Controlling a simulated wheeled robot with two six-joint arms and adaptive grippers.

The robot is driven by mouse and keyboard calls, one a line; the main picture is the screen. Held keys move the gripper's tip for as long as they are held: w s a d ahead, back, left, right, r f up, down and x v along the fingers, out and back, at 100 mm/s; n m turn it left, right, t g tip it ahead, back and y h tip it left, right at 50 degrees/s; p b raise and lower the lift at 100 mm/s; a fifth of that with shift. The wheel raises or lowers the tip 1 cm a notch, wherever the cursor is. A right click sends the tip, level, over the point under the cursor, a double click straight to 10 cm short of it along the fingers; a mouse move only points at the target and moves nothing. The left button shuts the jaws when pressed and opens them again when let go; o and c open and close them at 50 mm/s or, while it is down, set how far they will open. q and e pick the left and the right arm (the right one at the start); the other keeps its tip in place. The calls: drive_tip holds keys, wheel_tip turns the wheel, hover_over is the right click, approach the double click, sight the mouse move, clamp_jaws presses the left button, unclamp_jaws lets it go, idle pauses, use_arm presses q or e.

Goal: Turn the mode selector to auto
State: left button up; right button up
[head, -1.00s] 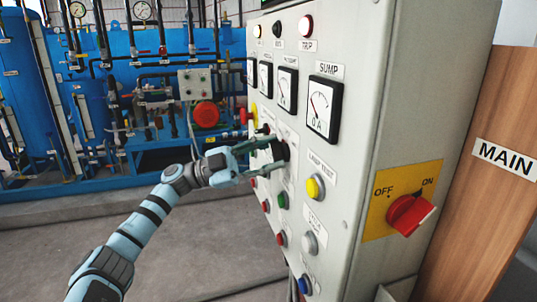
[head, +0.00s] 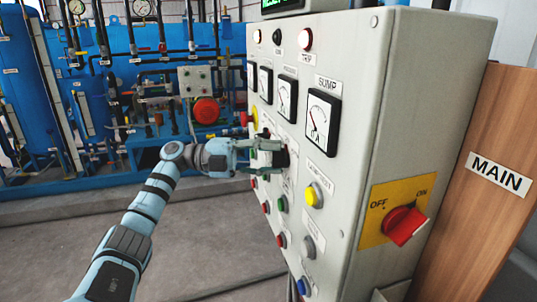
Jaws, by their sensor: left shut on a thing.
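The mode selector, a black knob (head: 281,158), sits on the front of the grey control panel (head: 357,110), below the gauges. My left gripper (head: 268,157) reaches it from the left, with one finger above and one below, shut on the knob. The fingers and the steep viewing angle hide most of the knob and its labels, so I cannot read its position. My right gripper is not in view.
A yellow button (head: 314,195) and several coloured buttons sit below and right of the knob. A red OFF/ON switch (head: 404,224) is on the panel's side. Blue tanks (head: 60,95) stand behind. The floor at lower left is clear.

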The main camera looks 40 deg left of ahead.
use_arm(q)
drive_tip(key=m+y, duration=0.1)
drive_tip(key=m, duration=0.2)
drive_tip(key=m+y+p, duration=0.1)
drive_tip(key=m, duration=0.2)
drive_tip(key=m+y, duration=0.2)
drive_tip(key=m, duration=0.1)
drive_tip(key=shift+s+d+r+g, duration=0.2)
drive_tip(key=shift+d+g, duration=0.05)
drive_tip(key=shift+g, duration=0.05)
idle(0.4)
drive_tip(key=o, duration=1.2)
drive_tip(key=shift+c, duration=0.2)
drive_tip(key=v, duration=1.2)
